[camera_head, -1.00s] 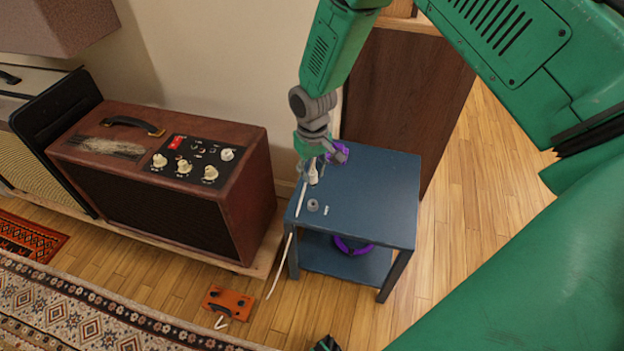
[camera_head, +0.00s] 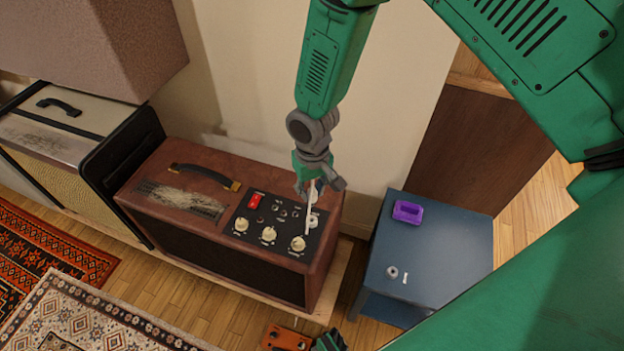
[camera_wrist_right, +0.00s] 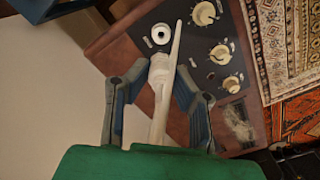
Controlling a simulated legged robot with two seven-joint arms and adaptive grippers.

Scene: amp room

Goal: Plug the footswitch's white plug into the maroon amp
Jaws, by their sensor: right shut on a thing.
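The maroon amp (camera_head: 225,215) stands at the middle left, its dark control panel (camera_head: 262,218) facing up with cream knobs and a red switch. A white round socket with a dark centre (camera_wrist_right: 161,33) shows near the panel's edge in the wrist view. My right gripper (camera_head: 312,190) is over the panel's right end, shut on the white plug (camera_wrist_right: 159,75). A white cable (camera_head: 308,222) runs from it across the panel. The plug tip lies close to the socket in the wrist view; I cannot tell whether they touch. The orange footswitch (camera_head: 285,338) is partly cut off at the bottom.
A blue side table (camera_head: 445,245) stands right of the amp, with a purple tray (camera_head: 407,212), a grey ring (camera_head: 392,272) and a small white piece (camera_head: 405,279) on it. A cream amp (camera_head: 60,135) stands at left. Patterned rugs (camera_head: 85,310) cover the floor in front.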

